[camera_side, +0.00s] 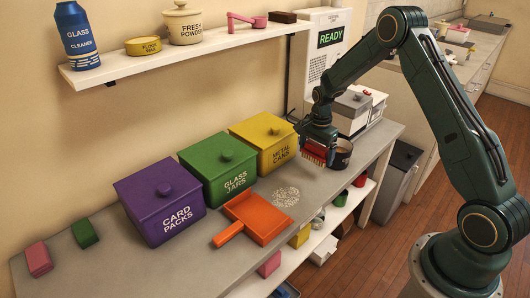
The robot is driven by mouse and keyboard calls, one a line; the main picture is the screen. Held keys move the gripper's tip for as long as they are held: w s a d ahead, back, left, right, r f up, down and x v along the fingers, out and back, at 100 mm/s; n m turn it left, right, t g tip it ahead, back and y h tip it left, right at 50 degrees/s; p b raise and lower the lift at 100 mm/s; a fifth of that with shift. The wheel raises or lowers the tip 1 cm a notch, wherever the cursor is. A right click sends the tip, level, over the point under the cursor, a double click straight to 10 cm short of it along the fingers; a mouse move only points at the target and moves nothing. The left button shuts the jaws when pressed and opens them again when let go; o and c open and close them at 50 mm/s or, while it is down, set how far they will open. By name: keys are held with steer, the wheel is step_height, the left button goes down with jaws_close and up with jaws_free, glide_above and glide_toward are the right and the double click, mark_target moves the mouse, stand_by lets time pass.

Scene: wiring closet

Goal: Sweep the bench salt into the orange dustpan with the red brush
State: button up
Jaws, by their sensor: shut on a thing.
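My gripper (319,134) is shut on the red brush (315,151). It holds the brush above the bench, bristles downward, just right of the yellow bin. The salt (286,197) lies as a round white patch on the bench, below and left of the brush. The brush looks clear of the salt. The orange dustpan (259,218) lies flat on the bench left of the salt, with its handle pointing to the lower left. Its open edge is close to the salt.
Purple (160,200), green (217,168) and yellow (264,142) lidded bins line the wall behind the dustpan. A dark round tub (341,154) stands right of the brush. A shelf (190,52) with containers hangs above. The bench's front edge is close to the dustpan and salt.

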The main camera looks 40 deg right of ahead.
mark_target(312, 178)
steer(key=shift+f, duration=0.6)
steer(key=o, duration=0.6)
steer(key=shift+f, duration=3.3)
steer(key=shift+c, duration=0.3)
steer(key=c, duration=0.7)
steer(key=shift+r, duration=0.1)
steer(key=shift+r, duration=3.9)
